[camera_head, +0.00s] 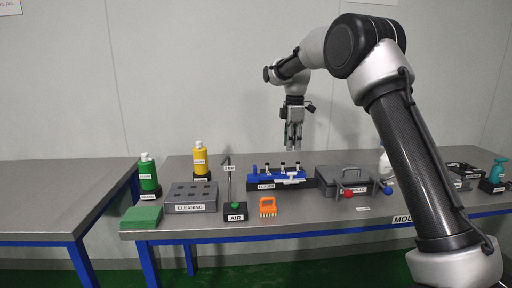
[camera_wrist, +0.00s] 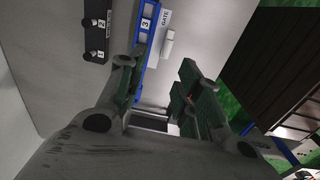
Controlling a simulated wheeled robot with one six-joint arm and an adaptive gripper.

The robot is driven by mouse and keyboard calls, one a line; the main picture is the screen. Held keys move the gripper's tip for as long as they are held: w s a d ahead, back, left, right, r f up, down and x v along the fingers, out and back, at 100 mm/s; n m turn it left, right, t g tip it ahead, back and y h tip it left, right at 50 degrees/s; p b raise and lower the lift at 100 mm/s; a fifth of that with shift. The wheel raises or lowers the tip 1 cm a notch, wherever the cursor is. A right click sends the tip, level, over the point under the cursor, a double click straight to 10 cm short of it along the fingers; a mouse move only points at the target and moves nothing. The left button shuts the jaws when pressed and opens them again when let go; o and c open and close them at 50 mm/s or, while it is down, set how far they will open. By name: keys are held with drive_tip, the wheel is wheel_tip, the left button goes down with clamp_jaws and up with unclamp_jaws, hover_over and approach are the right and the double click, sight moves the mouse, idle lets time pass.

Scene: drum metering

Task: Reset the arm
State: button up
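My gripper (camera_head: 293,146) hangs pointing down above the bench, behind and above the blue fixture (camera_head: 280,176). In the wrist view, its two fingers (camera_wrist: 160,82) stand apart with a gap between them, and nothing is held. The blue fixture carries several white-and-black pieces on a dark labelled base. In the wrist view, a blue strip (camera_wrist: 146,32) marked 3 and a white label reading GATE (camera_wrist: 165,19) lie beyond the fingers.
The grey bench (camera_head: 320,222) also holds a CLEANING block (camera_head: 190,198), an AIR stand (camera_head: 235,212), an orange brush (camera_head: 267,207), a grey box (camera_head: 346,179) with red and blue knobs, and green (camera_head: 148,174) and yellow (camera_head: 200,160) bottles. Space around my gripper is clear.

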wheel_tip(320, 180, down, 4)
drive_tip(key=s+m, duration=0.3)
drive_tip(key=m, duration=0.1)
drive_tip(key=s+d+r+m+t, duration=0.1)
drive_tip(key=s+d+m, duration=0.3)
drive_tip(key=s, duration=1)
drive_tip(key=s+d+r+m+t, duration=0.1)
drive_tip(key=s+d+r+m, duration=0.3)
drive_tip(key=s, duration=0.9)
drive_tip(key=s+d+r+m+t, duration=0.2)
drive_tip(key=s+d+m, duration=0.3)
drive_tip(key=s, duration=0.9)
drive_tip(key=shift+s+d+r+m, duration=0.4)
drive_tip(key=shift+d+r, duration=0.15)
drive_tip(key=shift+d, duration=0.45)
